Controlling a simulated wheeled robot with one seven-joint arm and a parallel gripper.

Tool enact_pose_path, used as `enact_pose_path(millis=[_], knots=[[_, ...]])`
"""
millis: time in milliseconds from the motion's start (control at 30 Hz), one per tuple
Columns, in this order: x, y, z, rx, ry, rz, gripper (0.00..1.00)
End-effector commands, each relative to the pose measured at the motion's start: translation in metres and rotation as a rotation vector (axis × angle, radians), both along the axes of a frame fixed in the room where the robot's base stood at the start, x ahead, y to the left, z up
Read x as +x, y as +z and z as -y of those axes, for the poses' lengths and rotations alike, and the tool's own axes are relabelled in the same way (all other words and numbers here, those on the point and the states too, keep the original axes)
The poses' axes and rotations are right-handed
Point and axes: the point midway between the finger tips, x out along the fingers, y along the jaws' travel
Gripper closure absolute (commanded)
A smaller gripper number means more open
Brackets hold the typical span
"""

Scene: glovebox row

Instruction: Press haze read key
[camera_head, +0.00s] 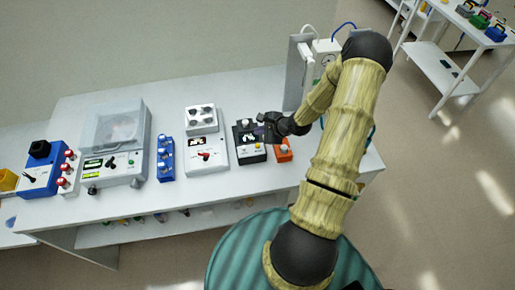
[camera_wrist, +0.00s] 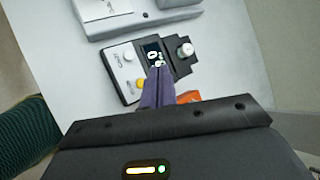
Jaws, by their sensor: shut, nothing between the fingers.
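A small dark device with a white key panel (camera_wrist: 122,66) and a lit display (camera_wrist: 152,52) is likely the haze meter; its label is too small to read. It has a white round key (camera_wrist: 128,55) and a yellow round key (camera_wrist: 141,84), and which one is haze read I cannot tell. In the head view the device (camera_head: 249,151) stands near the right part of the bench. My gripper (camera_wrist: 158,70) is shut and empty, its purple fingertips over the device by the display, right of the yellow key. I cannot tell whether they touch. The gripper (camera_head: 262,128) partly hides the device in the head view.
An orange box (camera_head: 284,150) stands close right of the device, and a white instrument (camera_head: 206,157) to its left. Further left are a blue knobbed block (camera_head: 165,158) and a clear-lidded instrument (camera_head: 112,150). A grey upright post (camera_head: 296,75) stands behind. The front bench strip is clear.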

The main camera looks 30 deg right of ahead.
Motion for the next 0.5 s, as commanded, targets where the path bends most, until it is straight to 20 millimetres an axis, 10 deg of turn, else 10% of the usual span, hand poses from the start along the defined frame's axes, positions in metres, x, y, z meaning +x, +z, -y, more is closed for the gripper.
enact_pose_path(millis=[500], knots=[[0.000,-0.053,0.000,0.001,0.000,-0.001,1.00]])
